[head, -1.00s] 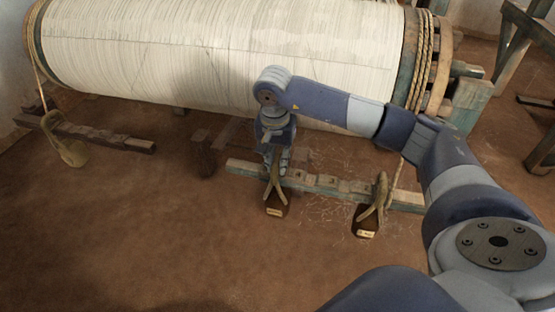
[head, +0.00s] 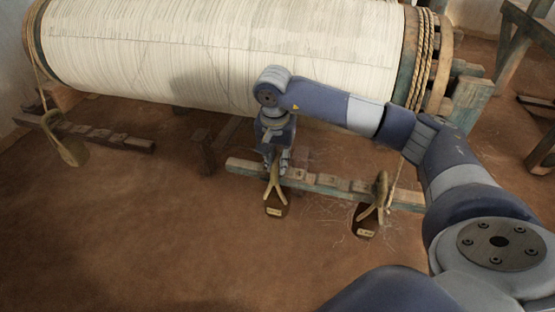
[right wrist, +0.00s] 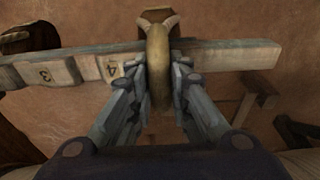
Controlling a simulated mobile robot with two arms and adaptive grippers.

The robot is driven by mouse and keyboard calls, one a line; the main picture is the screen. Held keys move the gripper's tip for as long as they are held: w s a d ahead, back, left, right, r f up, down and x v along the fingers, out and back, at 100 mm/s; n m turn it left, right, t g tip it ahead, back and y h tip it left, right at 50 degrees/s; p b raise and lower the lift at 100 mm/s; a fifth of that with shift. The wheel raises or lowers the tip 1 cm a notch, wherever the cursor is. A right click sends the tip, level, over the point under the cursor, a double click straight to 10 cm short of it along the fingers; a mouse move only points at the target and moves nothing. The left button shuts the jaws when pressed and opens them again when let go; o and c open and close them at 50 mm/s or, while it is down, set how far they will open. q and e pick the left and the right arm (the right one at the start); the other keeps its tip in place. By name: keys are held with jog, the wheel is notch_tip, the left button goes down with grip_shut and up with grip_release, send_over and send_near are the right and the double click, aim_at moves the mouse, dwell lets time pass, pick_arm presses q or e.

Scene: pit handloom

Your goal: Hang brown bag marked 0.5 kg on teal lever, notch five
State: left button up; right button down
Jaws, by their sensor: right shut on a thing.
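My right gripper (head: 277,162) is shut on the tan strap loop of a brown bag (head: 275,210) at the left part of the teal lever (head: 325,184). The bag has a pale label too small to read and hangs in front of the lever. In the right wrist view, the strap loop (right wrist: 158,68) stands between my fingers (right wrist: 160,90) and crosses over the lever (right wrist: 225,55) right beside the number 4. The notch under the loop is hidden, and I cannot tell whether the strap rests in it. My left gripper is out of view.
A second labelled brown bag (head: 367,222) hangs farther right on the lever. The white warp roller (head: 210,60) is close behind my right wrist. Another lever (head: 100,136) with a tan bag (head: 68,147) is at the left. The front floor is clear.

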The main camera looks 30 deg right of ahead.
jog(key=c, duration=1.4)
grip_release()
jog(key=shift+f, duration=0.1)
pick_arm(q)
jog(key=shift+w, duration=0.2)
pick_arm(e)
jog(key=r, duration=0.8)
jog(key=s+a+r, duration=0.1)
jog(key=r, duration=0.3)
jog(key=shift+a, duration=0.1)
